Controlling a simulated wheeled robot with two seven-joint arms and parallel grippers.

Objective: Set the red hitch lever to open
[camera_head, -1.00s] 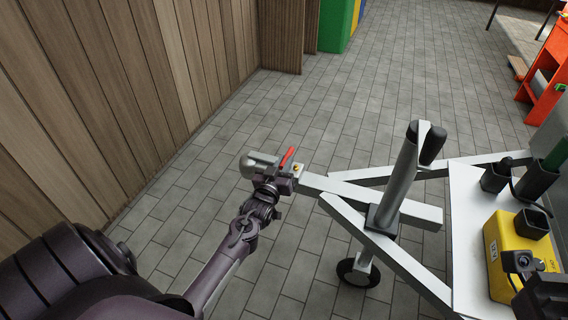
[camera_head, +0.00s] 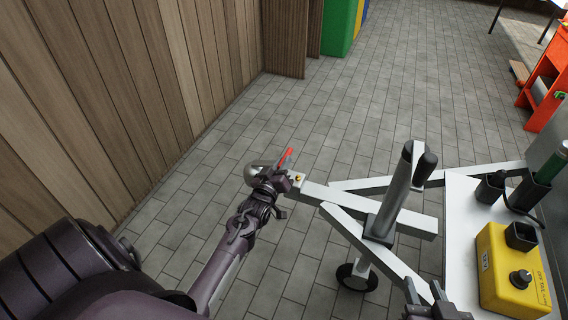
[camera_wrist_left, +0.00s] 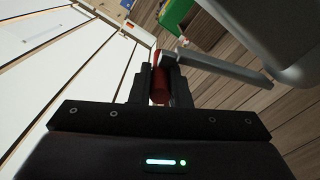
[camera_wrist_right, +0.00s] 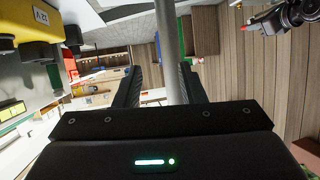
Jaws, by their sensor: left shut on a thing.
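The red hitch lever (camera_head: 286,157) stands up at a slant on the coupling (camera_head: 254,173) at the trailer drawbar's front end. My left gripper (camera_head: 274,182) is at the coupling. In the left wrist view the red lever (camera_wrist_left: 160,86) lies between its fingers, which are shut on it. The lever's lower part is hidden behind the gripper in the head view. My right gripper (camera_head: 424,290) is at the bottom right, near the trailer frame. Its fingers are apart in the right wrist view, with a grey post (camera_wrist_right: 168,40) beyond them.
The grey jack post (camera_head: 395,190) stands upright behind the coupling, with a wheel (camera_head: 356,277) below. A yellow box (camera_head: 512,270) sits on the trailer at right. A wooden wall (camera_head: 90,100) runs along the left. The paved floor around the coupling is clear.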

